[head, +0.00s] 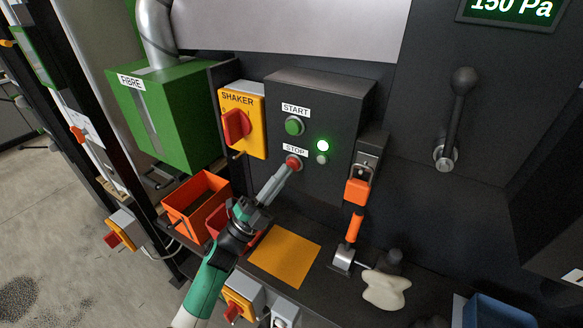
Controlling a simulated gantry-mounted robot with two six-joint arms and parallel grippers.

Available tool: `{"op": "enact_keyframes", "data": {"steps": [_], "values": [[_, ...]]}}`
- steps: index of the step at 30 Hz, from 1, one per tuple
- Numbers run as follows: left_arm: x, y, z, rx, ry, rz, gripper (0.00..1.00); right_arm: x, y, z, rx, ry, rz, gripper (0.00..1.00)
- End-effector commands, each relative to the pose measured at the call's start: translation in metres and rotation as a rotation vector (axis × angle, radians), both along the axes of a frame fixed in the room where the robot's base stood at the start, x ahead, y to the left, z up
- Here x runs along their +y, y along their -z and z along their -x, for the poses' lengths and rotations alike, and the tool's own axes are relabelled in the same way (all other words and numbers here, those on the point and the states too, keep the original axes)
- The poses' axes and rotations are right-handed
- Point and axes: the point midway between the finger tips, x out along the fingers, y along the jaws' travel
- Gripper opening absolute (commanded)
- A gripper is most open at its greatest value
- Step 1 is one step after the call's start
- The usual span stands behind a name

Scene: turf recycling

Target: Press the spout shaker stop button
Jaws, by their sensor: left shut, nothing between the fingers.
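The dark control box (333,107) carries a green START button (294,126) and, below it, a red STOP button (294,163). A lit green lamp (323,146) glows to the right of the buttons. A yellow SHAKER switch plate (255,140) with a red rotary knob (236,125) is mounted to the left of the box. My left gripper (287,170) is shut and empty, with its tips at the STOP button, overlapping its lower left edge. I cannot tell whether the tips touch it or whether it is pushed in. My right gripper is out of view.
An orange bin (190,195) stands left of my left arm. A yellow mat (285,256) lies on the dark bench. A lever (456,118) is on the right panel.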

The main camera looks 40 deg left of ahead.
Motion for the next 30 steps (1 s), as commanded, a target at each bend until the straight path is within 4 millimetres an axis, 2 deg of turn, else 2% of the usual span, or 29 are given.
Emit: {"op": "enact_keyframes", "data": {"steps": [30], "values": [[0.0018,0.0003,-0.0086,0.000,-0.001,0.001,0.00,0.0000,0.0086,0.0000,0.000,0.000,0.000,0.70]]}}
